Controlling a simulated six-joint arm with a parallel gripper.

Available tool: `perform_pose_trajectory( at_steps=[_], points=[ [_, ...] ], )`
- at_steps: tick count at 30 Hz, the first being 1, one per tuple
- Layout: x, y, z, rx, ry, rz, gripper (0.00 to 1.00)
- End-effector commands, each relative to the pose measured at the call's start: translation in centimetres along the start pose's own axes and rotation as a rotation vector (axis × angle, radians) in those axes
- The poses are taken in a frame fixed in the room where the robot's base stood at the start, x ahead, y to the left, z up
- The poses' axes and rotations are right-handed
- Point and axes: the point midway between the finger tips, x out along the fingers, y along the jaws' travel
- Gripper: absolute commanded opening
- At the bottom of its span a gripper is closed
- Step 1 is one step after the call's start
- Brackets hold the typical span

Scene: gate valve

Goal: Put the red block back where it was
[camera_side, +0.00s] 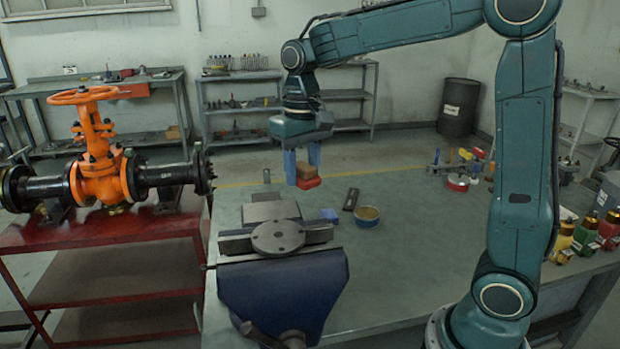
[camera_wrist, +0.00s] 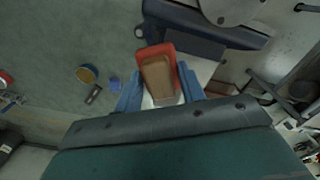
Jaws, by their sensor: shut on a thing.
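My gripper (camera_side: 303,172) is shut, its two blue fingers on either side of a red block (camera_side: 309,184) with a brown block (camera_side: 307,168) resting on top of it. The fingers look closed on the red block, though the exact contact is partly hidden. In the wrist view the red block (camera_wrist: 152,50) shows as a rim around the brown block (camera_wrist: 158,78), between the fingertips (camera_wrist: 160,92). The blocks appear held above the grey workbench (camera_side: 420,260), behind the vise in the side view.
A blue vise (camera_side: 285,285) with a round plate on top stands at the bench's front left. A small blue block (camera_side: 330,215), a dark bar (camera_side: 350,199) and a round tin (camera_side: 367,216) lie nearby. An orange gate valve (camera_side: 98,170) stands on a red table at left.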

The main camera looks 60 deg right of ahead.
Motion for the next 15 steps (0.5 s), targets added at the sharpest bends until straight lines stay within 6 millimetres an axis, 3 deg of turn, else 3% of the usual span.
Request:
perform_pose_trajectory(
  at_steps=[6, 15],
  points=[
    [2.9, 5.4, -3.2, 0.151, -0.003, 0.001, 0.18],
    [6.9, 13.4, -5.8, 0.344, -0.002, 0.0, 0.18]
  ],
)
